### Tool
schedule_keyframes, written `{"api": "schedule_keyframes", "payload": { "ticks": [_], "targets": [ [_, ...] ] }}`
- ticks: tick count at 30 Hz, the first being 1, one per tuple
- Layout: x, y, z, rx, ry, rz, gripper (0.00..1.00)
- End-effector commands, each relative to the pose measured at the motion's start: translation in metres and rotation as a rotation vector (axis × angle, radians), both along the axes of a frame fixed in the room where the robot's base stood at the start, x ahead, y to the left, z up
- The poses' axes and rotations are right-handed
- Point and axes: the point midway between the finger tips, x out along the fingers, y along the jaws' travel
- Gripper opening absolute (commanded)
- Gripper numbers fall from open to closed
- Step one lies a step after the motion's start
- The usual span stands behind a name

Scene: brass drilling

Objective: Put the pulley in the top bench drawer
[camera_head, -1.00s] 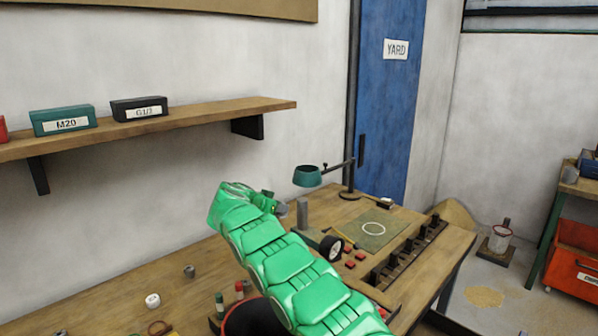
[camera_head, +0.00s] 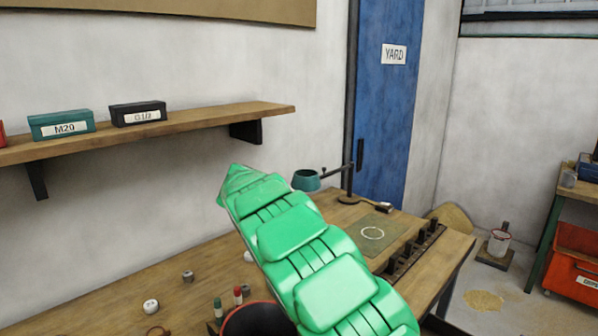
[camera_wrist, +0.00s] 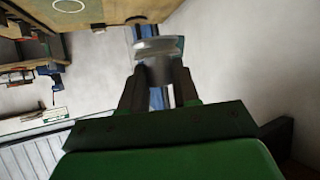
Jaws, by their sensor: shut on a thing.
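In the wrist view, my gripper (camera_wrist: 157,88) is shut on a grey metal round piece with a wide rim, which looks like the pulley (camera_wrist: 159,47). It is held between the two dark fingers, in the air, with the wall and blue door behind it. In the head view, my green arm hides the gripper and the held piece. The wooden bench (camera_head: 125,291) runs along the wall under the arm. I cannot make out the top bench drawer in either view.
A teal lamp (camera_head: 306,180), a green mat with a white ring (camera_head: 384,228) and a slotted rack (camera_head: 415,250) are on the bench's right part. Small parts, including a white one (camera_head: 151,306), lie at left. A shelf (camera_head: 200,120) with labelled boxes hangs above.

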Motion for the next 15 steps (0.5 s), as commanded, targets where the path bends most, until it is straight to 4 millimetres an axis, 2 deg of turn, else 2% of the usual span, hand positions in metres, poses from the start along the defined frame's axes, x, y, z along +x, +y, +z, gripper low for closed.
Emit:
{"api": "schedule_keyframes", "payload": {
  "ticks": [15],
  "targets": [
    [-0.041,-0.044,0.035,0.001,0.000,0.081,0.00]
  ]
}}
